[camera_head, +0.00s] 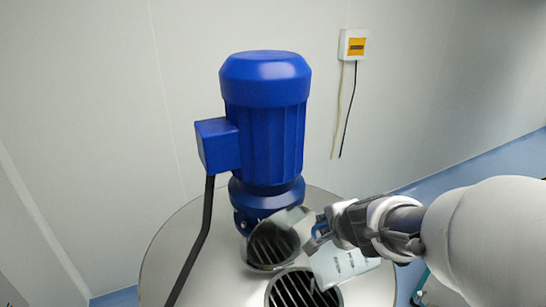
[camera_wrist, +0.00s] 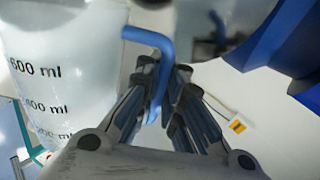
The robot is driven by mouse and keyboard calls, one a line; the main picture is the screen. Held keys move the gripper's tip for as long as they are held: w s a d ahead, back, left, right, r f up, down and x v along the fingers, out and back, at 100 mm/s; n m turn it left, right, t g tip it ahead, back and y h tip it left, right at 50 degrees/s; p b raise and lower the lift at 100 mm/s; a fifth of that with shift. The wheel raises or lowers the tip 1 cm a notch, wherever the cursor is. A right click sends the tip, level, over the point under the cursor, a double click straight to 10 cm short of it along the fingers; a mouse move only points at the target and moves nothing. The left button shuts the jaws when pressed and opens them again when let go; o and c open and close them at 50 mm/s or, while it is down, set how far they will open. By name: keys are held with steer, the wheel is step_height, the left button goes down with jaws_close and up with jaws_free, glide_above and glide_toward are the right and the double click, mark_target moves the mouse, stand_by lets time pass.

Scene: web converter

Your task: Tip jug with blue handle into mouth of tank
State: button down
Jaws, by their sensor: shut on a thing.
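The jug is a translucent vessel with dark volume marks, and it shows in the head view (camera_head: 343,266) and large at the left of the wrist view (camera_wrist: 65,50). Its blue handle (camera_wrist: 158,45) passes between the fingers of my gripper (camera_wrist: 168,85), which is shut on it. In the head view my gripper (camera_head: 326,228) holds the jug just above the tank's lid (camera_head: 190,250). The tank's mouth (camera_head: 300,290) is a round opening with a grille, just below and left of the jug, partly cut off by the frame. The jug's contents cannot be made out.
A blue motor (camera_head: 265,125) stands on the tank behind the mouth, close to my gripper's left. A round shiny cover (camera_head: 270,245) stands open beside the mouth. A dark cable (camera_head: 197,240) runs down left of the motor. A wall box (camera_head: 353,44) hangs behind.

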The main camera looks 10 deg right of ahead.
steer(key=shift+a+r+n+h+p, duration=0.3)
steer(key=shift+a+p, duration=0.05)
steer(key=shift+a, duration=0.15)
steer(key=shift+s+a+r+n+h+p, duration=0.15)
steer(key=shift+a+n+h+p, duration=0.15)
steer(key=shift+a+h+p, duration=0.45)
stand_by(0.7)
